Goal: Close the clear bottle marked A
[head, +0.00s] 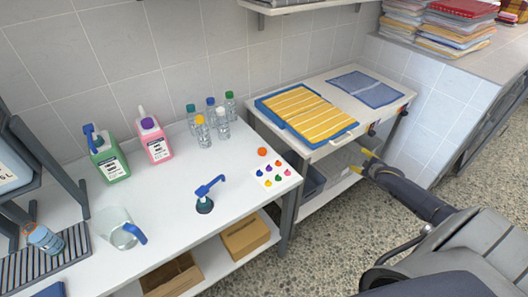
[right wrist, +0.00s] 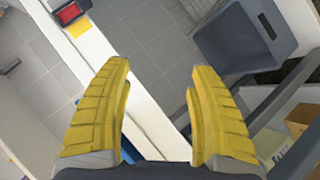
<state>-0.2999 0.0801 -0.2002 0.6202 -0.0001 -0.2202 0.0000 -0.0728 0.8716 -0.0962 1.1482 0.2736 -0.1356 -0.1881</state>
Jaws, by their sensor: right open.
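Several clear bottles (head: 222,122) with teal, blue, green and yellow caps stand upright in a group on the white counter. A tilted bluish bottle (head: 46,240) with an orange ring at its top is over a dark ridged rack at the left. I cannot read a mark A on any bottle. An orange round piece (head: 262,152) lies on the counter by the card with coloured spots. My right gripper (head: 361,162) is open and empty, out past the counter's right end and away from the bottles. Its yellow fingers are wide apart in the right wrist view (right wrist: 160,78). My left gripper is not in view.
A green jug (head: 107,158) and a pink jug (head: 154,140) stand at the back. A clear pitcher (head: 120,230) and a blue pump (head: 208,188) are nearer the front. The counter's middle has free room.

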